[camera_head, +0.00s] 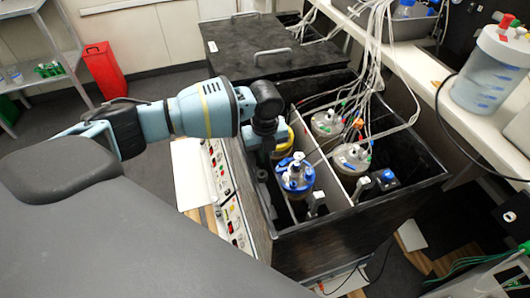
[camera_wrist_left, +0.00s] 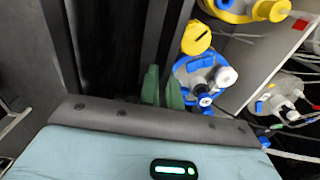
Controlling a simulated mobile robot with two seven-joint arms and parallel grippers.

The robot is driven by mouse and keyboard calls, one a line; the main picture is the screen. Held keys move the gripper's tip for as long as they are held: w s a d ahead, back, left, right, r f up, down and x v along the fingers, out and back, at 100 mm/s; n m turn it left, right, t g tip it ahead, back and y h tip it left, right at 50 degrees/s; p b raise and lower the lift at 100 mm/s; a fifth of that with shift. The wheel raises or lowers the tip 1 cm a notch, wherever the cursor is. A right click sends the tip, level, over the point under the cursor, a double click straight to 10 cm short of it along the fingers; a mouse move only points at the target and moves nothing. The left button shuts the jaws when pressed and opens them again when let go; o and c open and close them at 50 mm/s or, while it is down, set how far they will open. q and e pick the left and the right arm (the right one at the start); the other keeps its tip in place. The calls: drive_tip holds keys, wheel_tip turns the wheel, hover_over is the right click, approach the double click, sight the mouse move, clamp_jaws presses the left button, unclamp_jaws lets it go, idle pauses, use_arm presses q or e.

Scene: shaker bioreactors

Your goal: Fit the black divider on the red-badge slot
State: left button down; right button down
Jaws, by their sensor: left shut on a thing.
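My left gripper shows in the head view (camera_head: 262,153), pointing down at the inner left side of the open black box (camera_head: 330,240). In the left wrist view its green fingertips (camera_wrist_left: 162,88) are close together on a dark, thin upright piece, which appears to be the black divider (camera_wrist_left: 168,40); its lower part is hidden. A small red mark (camera_wrist_left: 300,24), possibly the red badge, shows on a pale partition in the wrist view. A vessel with a blue top (camera_head: 297,172) stands close beside the gripper. My right gripper is not in view.
A yellow-topped vessel (camera_head: 283,140) and two metal-topped vessels (camera_head: 327,122) (camera_head: 351,158) stand in the box, with tubes rising from them. A pale partition (camera_head: 335,182) splits the box. A closed black lid (camera_head: 262,48) lies behind. A control panel (camera_head: 226,192) runs along the left.

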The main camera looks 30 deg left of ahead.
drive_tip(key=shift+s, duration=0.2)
use_arm(q)
drive_tip(key=shift+f, duration=0.45)
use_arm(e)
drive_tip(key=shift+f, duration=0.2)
